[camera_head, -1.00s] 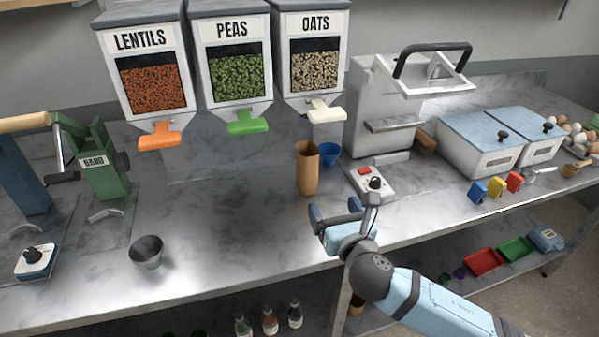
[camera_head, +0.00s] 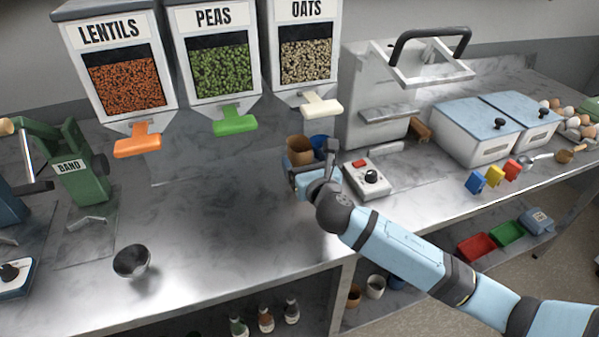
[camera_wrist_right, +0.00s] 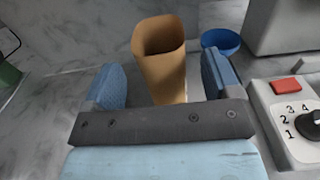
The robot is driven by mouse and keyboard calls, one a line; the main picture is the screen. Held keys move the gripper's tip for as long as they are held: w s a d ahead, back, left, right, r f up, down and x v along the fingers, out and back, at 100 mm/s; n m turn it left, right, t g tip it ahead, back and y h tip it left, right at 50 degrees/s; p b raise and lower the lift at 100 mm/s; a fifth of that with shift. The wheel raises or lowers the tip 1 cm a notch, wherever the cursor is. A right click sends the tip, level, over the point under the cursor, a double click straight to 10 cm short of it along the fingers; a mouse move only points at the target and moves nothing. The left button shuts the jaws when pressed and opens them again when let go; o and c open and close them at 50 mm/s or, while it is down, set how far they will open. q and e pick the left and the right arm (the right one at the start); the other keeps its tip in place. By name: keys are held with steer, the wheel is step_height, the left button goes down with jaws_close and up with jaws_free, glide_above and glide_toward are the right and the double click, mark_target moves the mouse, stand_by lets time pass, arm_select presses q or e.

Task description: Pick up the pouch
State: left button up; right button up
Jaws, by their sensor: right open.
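The pouch (camera_wrist_right: 163,62) is a brown, open-topped paper container standing upright on the metal counter. In the head view only the upper part of the pouch (camera_head: 299,149) shows, behind my right gripper (camera_head: 310,170). In the right wrist view my right gripper (camera_wrist_right: 165,88) is open, with one blue finger on each side of the pouch's lower part. There are gaps between the fingers and the pouch, and no contact is visible. The pouch's base is partly hidden by the gripper body. My left gripper is not in view.
A blue cup (camera_wrist_right: 221,41) stands just right of and behind the pouch. A control box (camera_head: 367,178) with a red button and a dial is close on the right. A metal cup (camera_head: 131,261) stands at the front left. Dispensers (camera_head: 212,55) hang above; the middle counter is clear.

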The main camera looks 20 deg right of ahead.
steer(key=w, duration=0.4)
steer(key=shift+w+f, duration=0.35)
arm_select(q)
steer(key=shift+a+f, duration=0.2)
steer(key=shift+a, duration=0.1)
arm_select(e)
steer(key=c, duration=1.4)
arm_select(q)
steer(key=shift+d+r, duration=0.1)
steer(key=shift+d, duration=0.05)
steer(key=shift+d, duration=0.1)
arm_select(e)
steer(key=shift+r, duration=0.1)
